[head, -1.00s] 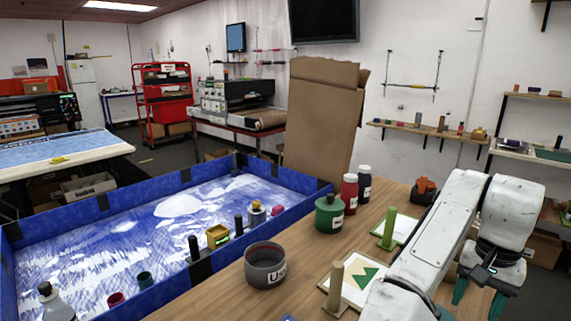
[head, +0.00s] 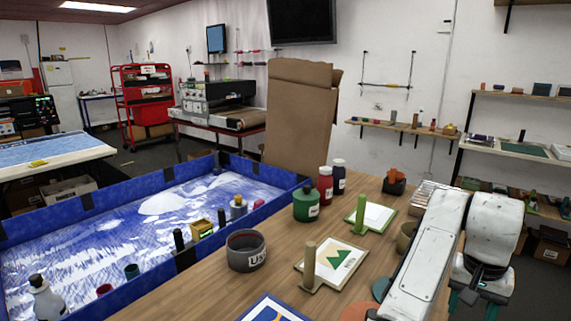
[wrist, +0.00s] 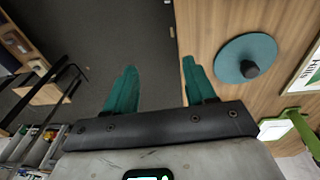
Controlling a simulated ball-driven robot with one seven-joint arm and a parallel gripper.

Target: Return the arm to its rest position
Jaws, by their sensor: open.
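My arm (head: 425,255) is white and bent, rising at the right of the head view and folding down at its elbow. My gripper (head: 474,303) hangs at the lower right, beside the wooden table's right edge, partly hidden by my arm. In the wrist view my gripper (wrist: 160,68) has two teal fingers spread apart with nothing between them. Dark floor lies below the left finger, and the table edge runs close to the right finger.
A teal disc with a black knob (wrist: 247,58) lies on the table (wrist: 210,25) near my right finger. A green-handled tool (wrist: 290,118) is beside it. In the head view a grey pot (head: 246,252), green jar (head: 306,205) and print frames (head: 333,262) stand on the table.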

